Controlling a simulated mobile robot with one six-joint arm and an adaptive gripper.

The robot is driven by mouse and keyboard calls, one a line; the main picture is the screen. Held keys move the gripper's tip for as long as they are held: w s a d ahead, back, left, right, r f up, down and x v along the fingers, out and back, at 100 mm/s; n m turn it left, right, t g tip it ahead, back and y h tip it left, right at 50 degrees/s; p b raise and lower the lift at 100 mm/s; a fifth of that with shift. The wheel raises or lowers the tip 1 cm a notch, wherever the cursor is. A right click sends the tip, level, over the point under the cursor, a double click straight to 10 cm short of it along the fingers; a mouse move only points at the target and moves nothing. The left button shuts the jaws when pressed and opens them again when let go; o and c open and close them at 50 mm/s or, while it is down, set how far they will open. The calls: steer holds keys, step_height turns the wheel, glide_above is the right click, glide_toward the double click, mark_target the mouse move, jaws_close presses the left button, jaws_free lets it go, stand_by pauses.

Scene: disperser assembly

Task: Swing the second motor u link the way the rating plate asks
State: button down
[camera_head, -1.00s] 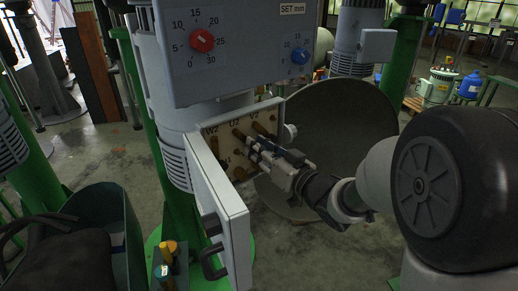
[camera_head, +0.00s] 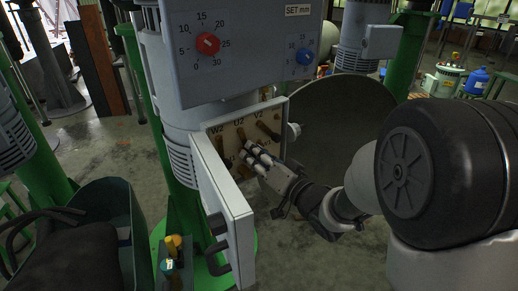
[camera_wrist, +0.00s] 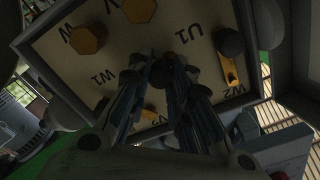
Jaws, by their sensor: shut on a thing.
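The open terminal box (camera_head: 228,127) has a cream board with labels W2, U2 and V2 along its top. The brass U link (camera_head: 241,137) runs down from the U2 post, close to upright, and its lower end is hidden by my gripper (camera_head: 252,157). My gripper is shut on this link.
The box's open door (camera_head: 222,195) with a black handle stands just left of my gripper. A grey control box (camera_head: 245,60) with red and blue dials hangs above. A green bin (camera_head: 118,215) is at lower left. A large round dish (camera_head: 345,125) stands behind my arm.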

steer(key=shift+s+a+f+m+p, duration=0.1)
steer(key=shift+s+a+m+p, duration=0.15)
steer(key=shift+m, duration=0.45)
steer(key=shift+s+a+m+p, duration=0.2)
steer(key=shift+a+m, duration=0.1)
steer(key=shift+m, duration=0.4)
steer(key=c, duration=1.4)
jaws_free()
steer(key=shift+c, duration=0.2)
steer(key=v, duration=0.7)
steer(key=shift+s+d, duration=0.15)
steer(key=shift+s, duration=0.1)
